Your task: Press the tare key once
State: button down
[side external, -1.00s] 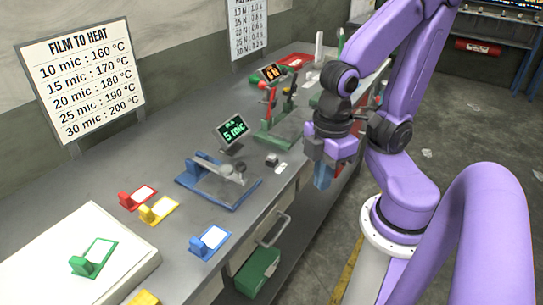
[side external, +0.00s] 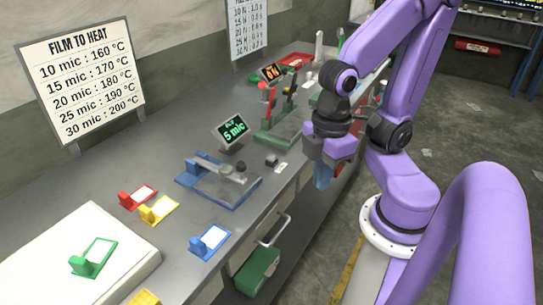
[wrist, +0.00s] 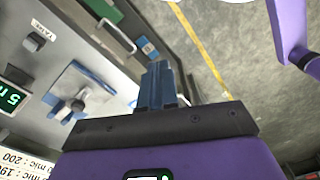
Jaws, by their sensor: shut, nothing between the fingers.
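In the wrist view the key (wrist: 36,40) is at the upper left, next to a label reading TARE. The display (side external: 233,131) behind it reads 5 mic. The blue gauge (side external: 218,186) with its grey arm stands to the left of the key. My gripper (side external: 322,176) is shut and empty, pointing down beyond the bench's front edge, to the right of the key and apart from it. Its blue fingers (wrist: 157,85) are together in the wrist view.
Red (side external: 137,196), yellow (side external: 159,209) and blue (side external: 209,241) film holders lie on the bench. A green one (side external: 93,258) is on a white slab. A red and green device (side external: 275,125) stands behind the key. A drawer handle (side external: 274,230) sticks out in front.

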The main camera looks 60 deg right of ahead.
jog(key=w+m, duration=0.1)
jog(key=m+t+y, duration=0.2)
jog(key=m+y, duration=0.6)
jog(key=m, duration=1.5)
send_over(272, 158)
jog(key=shift+d+f+m+t, duration=0.3)
jog(key=shift+d+f+m, duration=0.15)
jog(key=shift+d, duration=0.3)
jog(key=shift+f, duration=4.4)
jog(key=shift+f, duration=0.1)
jog(key=shift+f, duration=0.3)
